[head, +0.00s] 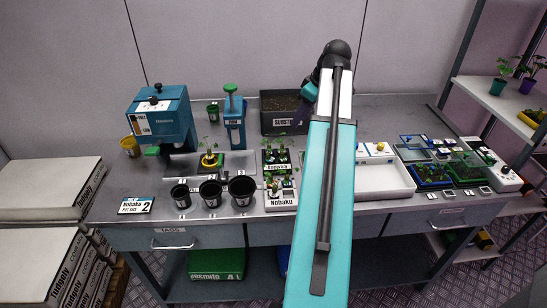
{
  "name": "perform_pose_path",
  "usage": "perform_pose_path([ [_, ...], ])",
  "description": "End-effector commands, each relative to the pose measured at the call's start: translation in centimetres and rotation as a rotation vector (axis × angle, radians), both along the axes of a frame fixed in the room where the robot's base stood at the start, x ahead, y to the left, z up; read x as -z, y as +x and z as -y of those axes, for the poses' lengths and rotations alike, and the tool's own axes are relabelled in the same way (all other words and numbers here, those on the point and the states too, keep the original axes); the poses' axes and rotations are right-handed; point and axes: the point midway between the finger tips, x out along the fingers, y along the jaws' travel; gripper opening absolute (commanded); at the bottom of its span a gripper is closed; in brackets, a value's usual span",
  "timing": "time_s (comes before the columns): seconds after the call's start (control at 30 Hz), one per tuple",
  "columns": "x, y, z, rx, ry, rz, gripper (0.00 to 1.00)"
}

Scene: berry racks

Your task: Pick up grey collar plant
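Small plants stand in a labelled tray (277,167) in the middle of the bench, and more stand in the white "Nobaku" tray (281,203) in front of it. Their collars are too small for me to tell which is grey. Another seedling (209,159) stands in a yellow collar or ring to the left. My arm reaches over the bench and bends down at its far end. My gripper (302,112) seems to be near the right side of the dark soil bin (281,101). Its fingers are too small and partly hidden to read.
Several black pots (210,194) line the front edge. A blue machine (160,116) and a blue dispenser with green top (234,115) stand behind. A white tray (385,180) and small trays (430,172) lie right of my arm. A plant shelf (500,95) stands far right.

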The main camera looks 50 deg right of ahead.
Motion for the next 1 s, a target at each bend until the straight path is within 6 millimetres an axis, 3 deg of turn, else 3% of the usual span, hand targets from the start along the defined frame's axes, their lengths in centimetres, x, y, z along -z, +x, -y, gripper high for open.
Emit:
perform_pose_path([
  [0.47, 0.3, 1.2, -1.2, -0.023, 0.0, 0.0, 0.33],
  [1.0, 4.9, 3.2, -1.8, -0.026, 0.001, -0.001, 0.33],
])
